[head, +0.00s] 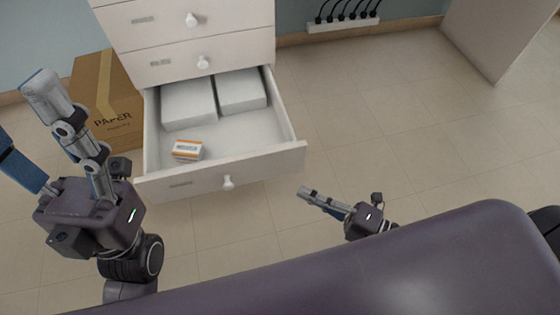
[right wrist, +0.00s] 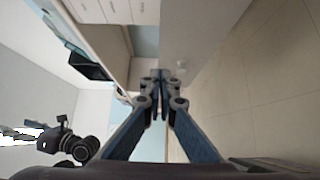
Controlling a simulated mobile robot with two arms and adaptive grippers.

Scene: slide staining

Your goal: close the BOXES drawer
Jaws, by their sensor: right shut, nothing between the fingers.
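The bottom drawer (head: 222,172) of the white cabinet stands pulled out in the head view. Its front has a round white knob (head: 228,183) and a label too small to read. Inside are two large white boxes (head: 188,104) at the back and a small white-and-orange box (head: 187,150) nearer the front. My right gripper (head: 304,191) is shut and empty, right of the knob and apart from the drawer front. My left gripper (head: 25,120) is open, left of the drawer.
Two upper drawers (head: 170,62) are shut. A cardboard box marked PAPER (head: 105,100) stands left of the cabinet, behind my left gripper. A power strip (head: 343,25) is by the back wall. The tiled floor (head: 400,120) right of the drawer is clear.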

